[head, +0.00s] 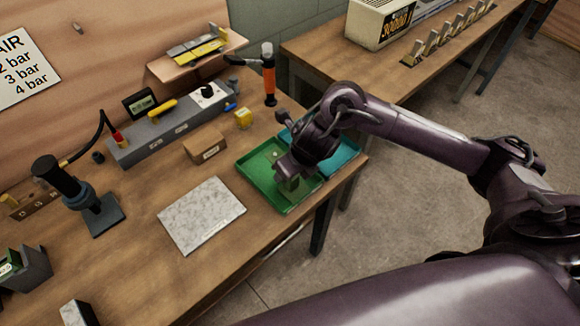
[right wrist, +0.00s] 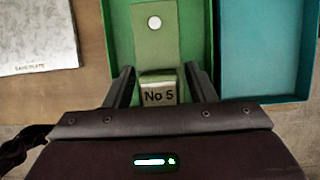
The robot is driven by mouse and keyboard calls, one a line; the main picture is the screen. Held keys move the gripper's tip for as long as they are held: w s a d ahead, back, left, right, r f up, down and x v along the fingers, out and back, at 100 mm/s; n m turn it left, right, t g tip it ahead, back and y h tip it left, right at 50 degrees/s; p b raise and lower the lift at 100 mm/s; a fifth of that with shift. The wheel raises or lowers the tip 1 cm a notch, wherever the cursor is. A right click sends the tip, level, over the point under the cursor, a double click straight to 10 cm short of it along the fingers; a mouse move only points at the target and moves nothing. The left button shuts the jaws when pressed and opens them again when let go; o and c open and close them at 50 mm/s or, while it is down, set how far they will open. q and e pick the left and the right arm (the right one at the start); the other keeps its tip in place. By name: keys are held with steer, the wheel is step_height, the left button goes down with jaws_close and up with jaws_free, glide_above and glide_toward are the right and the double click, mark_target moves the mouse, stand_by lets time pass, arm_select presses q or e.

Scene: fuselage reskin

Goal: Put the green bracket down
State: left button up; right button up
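The green bracket (right wrist: 156,45) shows in the right wrist view as a flat green plate with a round pale spot and a block marked "No 5" (right wrist: 159,95). It lies within the green tray (head: 254,177). In the head view my right gripper (head: 288,180) is low over this tray and mostly hides the bracket. In the right wrist view its two fingers (right wrist: 160,85) stand on either side of the "No 5" block, with a narrow gap visible at the right finger. They look open around it. My left gripper is not in view.
A teal tray (head: 343,158) adjoins the green tray at the table's edge. A pale surface plate (head: 202,215) lies to the left. Bare wood lies around the plate.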

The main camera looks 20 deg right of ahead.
steer(key=p+v, duration=0.3)
steer(key=v, duration=0.9)
steer(key=shift+p, duration=0.35)
steer(key=shift+w+r, duration=0.1)
